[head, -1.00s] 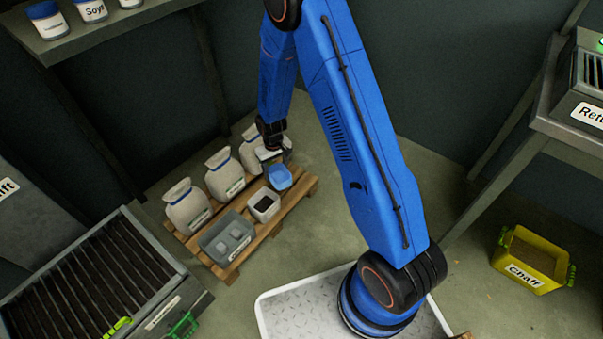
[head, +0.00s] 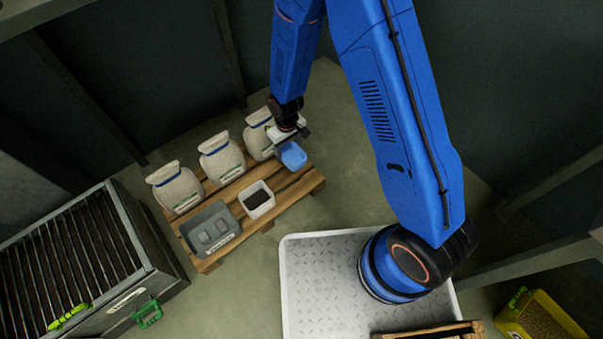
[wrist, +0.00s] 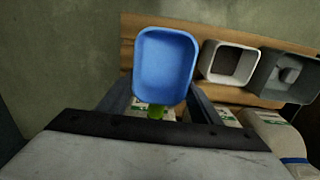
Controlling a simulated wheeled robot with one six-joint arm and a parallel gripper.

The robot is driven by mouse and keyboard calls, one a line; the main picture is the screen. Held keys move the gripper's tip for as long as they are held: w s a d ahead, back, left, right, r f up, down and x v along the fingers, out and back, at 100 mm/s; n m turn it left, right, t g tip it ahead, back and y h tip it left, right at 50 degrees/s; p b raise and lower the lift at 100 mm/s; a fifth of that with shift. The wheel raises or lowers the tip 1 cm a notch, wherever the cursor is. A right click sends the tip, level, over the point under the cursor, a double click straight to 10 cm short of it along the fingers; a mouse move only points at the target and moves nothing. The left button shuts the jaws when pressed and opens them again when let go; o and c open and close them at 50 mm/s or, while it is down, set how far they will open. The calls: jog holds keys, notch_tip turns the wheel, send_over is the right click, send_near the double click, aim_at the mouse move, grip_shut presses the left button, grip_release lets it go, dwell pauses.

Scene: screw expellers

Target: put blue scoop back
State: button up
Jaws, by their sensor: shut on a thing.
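The blue scoop (head: 292,155) is at the end of my arm, over the right end of the wooden pallet. In the wrist view the scoop (wrist: 165,66) shows its empty blue bowl, with a bit of green handle below it. My gripper (head: 300,134) is shut on the scoop at the handle side; its two fingers flank the scoop in the wrist view (wrist: 160,112). The pallet (head: 312,183) lies on the floor below. I cannot tell whether the scoop touches the pallet.
A grated machine (head: 65,255) stands at left. A yellow bin (head: 540,318) is at lower right.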

aim_at(289, 155)
notch_tip(289, 155, down, 18)
dwell(0.9)
jog(key=shift+f, duration=0.1)
jog(key=o, duration=1.2)
jog(key=shift+o, duration=0.2)
notch_tip(289, 155, up, 12)
jog(key=shift+r, duration=0.15)
